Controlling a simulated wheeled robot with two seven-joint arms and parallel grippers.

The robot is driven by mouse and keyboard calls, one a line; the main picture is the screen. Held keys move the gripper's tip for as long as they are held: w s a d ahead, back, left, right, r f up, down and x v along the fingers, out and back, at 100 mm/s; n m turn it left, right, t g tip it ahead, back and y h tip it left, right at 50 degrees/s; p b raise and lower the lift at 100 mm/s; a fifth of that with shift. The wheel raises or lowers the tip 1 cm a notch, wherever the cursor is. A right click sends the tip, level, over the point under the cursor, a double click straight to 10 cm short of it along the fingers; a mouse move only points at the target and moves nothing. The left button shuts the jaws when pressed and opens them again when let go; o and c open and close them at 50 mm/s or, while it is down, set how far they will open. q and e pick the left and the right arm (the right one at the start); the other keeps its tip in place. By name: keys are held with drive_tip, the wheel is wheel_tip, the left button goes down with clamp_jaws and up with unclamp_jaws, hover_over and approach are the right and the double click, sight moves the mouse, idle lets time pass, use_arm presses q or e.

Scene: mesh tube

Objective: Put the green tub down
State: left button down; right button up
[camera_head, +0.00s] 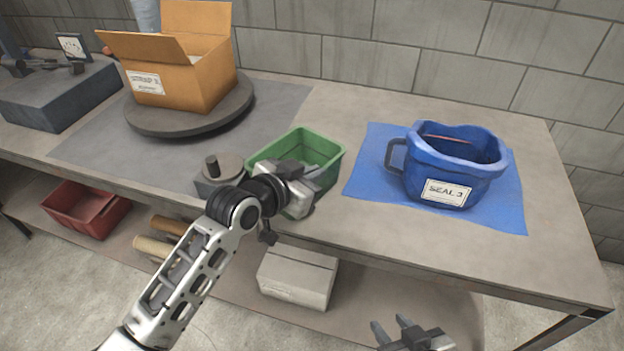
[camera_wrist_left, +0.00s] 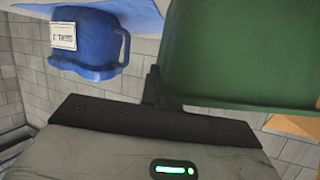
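In the left wrist view the green tub (camera_wrist_left: 240,60) fills the upper right, against a dark finger of my left gripper (camera_wrist_left: 157,88). The grip itself is mostly hidden. I cannot tell whether the tub's base touches the bench. My right gripper (camera_head: 390,322) is low at the bottom edge, its two fingers apart and empty.
A blue bin (camera_head: 440,170) labelled SEAL 3 stands on a blue mat (camera_head: 365,180) to the right. A cardboard box (camera_head: 200,85) sits on a round turntable (camera_head: 165,122) at the left. Bare bench lies front right.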

use_arm(q)
drive_tip(key=c, duration=2.1)
unclamp_jaws()
drive_tip(key=shift+f, duration=0.1)
drive_tip(key=o, duration=0.5)
drive_tip(key=shift+c, duration=0.2)
drive_tip(key=shift+r, duration=0.2)
drive_tip(key=v, duration=1.2)
drive_tip(key=s+a+f+n+y, duration=0.2)
drive_tip(key=s+a+f+n, duration=0.1)
drive_tip(key=s+f, duration=0.4)
drive_tip(key=s+a+f+n+y, duration=0.3)
drive_tip(key=s+a+f, duration=0.2)
drive_tip(key=f, duration=0.8)
drive_tip(key=shift+s+a+g+y, duration=0.25)
drive_tip(key=shift+s+g+y, duration=0.05)
drive_tip(key=shift+s, duration=0.85)
